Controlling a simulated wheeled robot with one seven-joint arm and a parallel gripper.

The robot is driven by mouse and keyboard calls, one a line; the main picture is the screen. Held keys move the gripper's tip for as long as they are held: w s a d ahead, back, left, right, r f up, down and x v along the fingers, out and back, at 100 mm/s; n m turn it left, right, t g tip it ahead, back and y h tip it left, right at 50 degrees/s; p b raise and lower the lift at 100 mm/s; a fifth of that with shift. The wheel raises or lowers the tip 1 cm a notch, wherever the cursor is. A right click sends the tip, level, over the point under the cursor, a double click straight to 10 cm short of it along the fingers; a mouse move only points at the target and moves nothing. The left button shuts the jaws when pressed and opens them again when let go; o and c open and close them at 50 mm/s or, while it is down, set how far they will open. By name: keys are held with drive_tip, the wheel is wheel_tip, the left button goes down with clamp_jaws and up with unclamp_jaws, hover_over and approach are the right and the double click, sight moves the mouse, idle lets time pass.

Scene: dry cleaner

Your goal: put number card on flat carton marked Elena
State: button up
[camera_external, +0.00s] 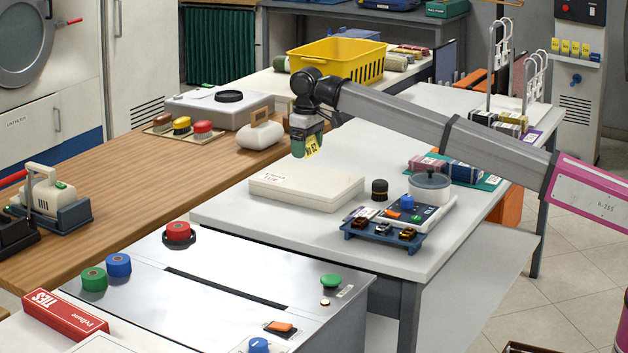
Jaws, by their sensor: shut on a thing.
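My gripper (308,143) points down above the far edge of a flat cream carton and is shut on a yellow number card (312,147). The card hangs tilted, and its print is too small to read surely. The flat carton (310,192) lies on the white table, with a small label (273,178) on its left part. The label's writing cannot be read clearly. The card appears apart from the carton, above its back part.
A black-lidded jar (379,189) stands right of the carton. A blue tray (383,236) with small items and a clear pot (431,185) are farther right. A yellow basket (338,61) stands behind. The white table's front left corner (235,215) is clear.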

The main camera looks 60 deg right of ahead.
hover_over(307, 177)
drive_tip(key=f, duration=0.6)
drive_tip(key=shift+a+f, duration=0.2)
drive_tip(key=shift+f, duration=2.1)
drive_tip(key=shift+f, duration=0.15)
drive_tip(key=o, duration=0.8)
wheel_tip(307, 177, up, 12)
drive_tip(key=shift+r, duration=0.2)
